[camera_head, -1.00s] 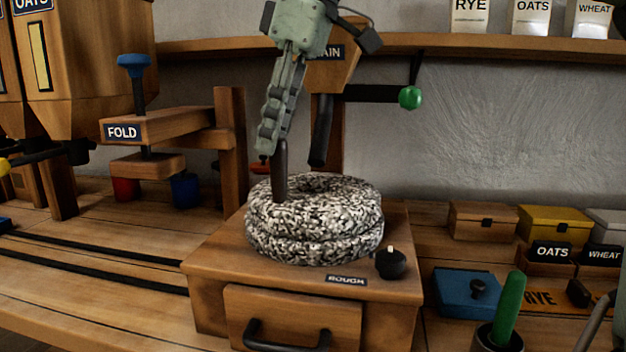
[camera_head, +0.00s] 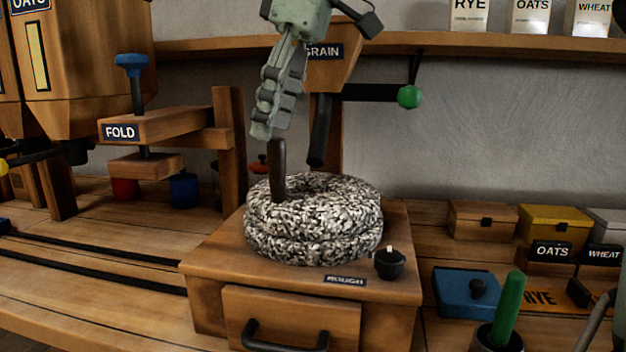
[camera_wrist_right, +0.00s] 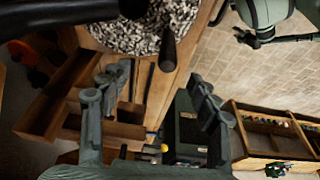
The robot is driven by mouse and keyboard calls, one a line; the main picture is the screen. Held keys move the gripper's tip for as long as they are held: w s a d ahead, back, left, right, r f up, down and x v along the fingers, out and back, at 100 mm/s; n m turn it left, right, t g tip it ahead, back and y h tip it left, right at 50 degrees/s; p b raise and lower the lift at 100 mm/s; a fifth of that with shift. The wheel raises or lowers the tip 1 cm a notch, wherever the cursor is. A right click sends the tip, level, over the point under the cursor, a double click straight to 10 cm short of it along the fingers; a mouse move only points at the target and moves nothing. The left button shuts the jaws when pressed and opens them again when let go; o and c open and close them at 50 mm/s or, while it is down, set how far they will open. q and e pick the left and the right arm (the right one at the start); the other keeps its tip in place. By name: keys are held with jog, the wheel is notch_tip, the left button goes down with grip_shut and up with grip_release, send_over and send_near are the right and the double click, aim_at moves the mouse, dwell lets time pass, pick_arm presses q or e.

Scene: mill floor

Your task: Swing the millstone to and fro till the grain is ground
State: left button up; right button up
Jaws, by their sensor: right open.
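The millstone (camera_head: 315,235) is two speckled black-and-white rings stacked on a wooden box. A dark upright handle (camera_head: 279,172) stands at its left side. My right gripper (camera_head: 264,132) is open and empty, just above and slightly left of the handle's top, apart from it. In the right wrist view my gripper's two fingers (camera_wrist_right: 157,95) are spread wide, with the handle (camera_wrist_right: 168,50) beyond them and part of the millstone (camera_wrist_right: 150,28) at the top. No grain shows clearly on the stone. My left gripper is not in view.
The box has a drawer (camera_head: 290,322), a "ROUGH" label and a black knob (camera_head: 390,263). Behind the stone stands a grain hopper (camera_head: 335,65) with a dark spout. A "FOLD" press (camera_head: 160,125) stands left. Small lidded boxes and a green-handled tool (camera_head: 509,310) are at right.

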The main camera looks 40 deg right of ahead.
notch_tip(320, 180, up, 7)
jog(key=shift+r, duration=0.15)
dwell(0.4)
dwell(0.5)
